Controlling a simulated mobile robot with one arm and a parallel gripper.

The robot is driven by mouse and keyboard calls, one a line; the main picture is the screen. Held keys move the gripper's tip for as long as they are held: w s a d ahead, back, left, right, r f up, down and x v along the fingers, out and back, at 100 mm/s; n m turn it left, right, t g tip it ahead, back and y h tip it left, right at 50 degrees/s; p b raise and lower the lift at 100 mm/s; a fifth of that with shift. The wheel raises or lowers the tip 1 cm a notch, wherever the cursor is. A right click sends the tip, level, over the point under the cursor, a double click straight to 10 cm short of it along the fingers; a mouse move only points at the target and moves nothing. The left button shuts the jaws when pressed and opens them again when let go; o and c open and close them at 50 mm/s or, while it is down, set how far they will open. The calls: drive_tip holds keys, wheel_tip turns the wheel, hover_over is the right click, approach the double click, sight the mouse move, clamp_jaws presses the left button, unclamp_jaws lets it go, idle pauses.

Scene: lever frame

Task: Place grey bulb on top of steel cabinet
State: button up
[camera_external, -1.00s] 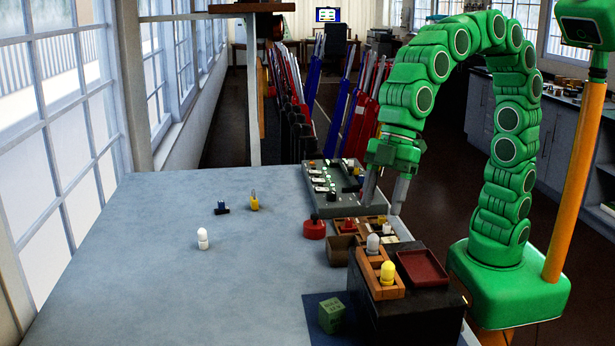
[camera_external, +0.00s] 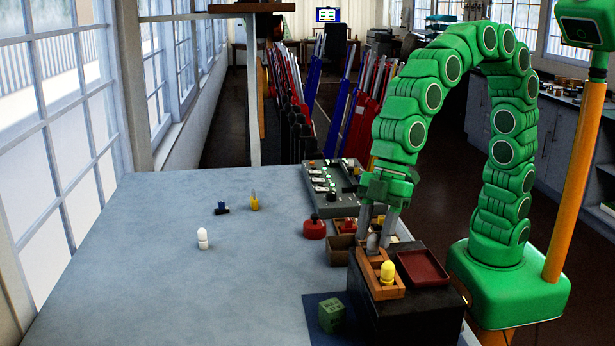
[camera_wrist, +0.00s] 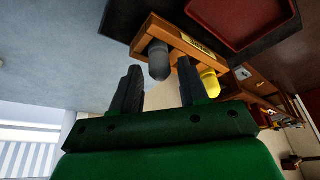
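The grey bulb (camera_external: 373,242) stands in a wooden holder (camera_external: 371,283) on top of the dark steel cabinet (camera_external: 405,318). It also shows in the wrist view (camera_wrist: 158,60), between and just beyond my finger tips. A yellow bulb (camera_external: 387,271) sits in the same holder, and in the wrist view it is close to one finger (camera_wrist: 209,84). My gripper (camera_external: 372,230) points down over the grey bulb, with its fingers apart on either side of it. In the wrist view my gripper (camera_wrist: 160,80) is open and empty. The fingers partly hide the grey bulb in the external view.
A dark red tray (camera_external: 422,267) lies on the cabinet beside the holder. A green cube (camera_external: 331,315) is on a blue mat left of the cabinet. A white bulb (camera_external: 202,238) stands on the wide grey table (camera_external: 150,270). A control panel (camera_external: 330,188) and red button (camera_external: 314,228) lie behind.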

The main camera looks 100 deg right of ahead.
sight(371, 240)
clamp_jaws()
drive_tip(key=shift+r, duration=0.1)
drive_tip(key=shift+r, duration=0.25)
drive_tip(key=r, duration=0.3)
drive_tip(key=shift+s+d, duration=0.1)
drive_tip(key=shift+s, duration=0.15)
drive_tip(key=s+d+r, duration=0.6)
drive_tip(key=s+r, duration=0.3)
drive_tip(key=s, duration=0.3)
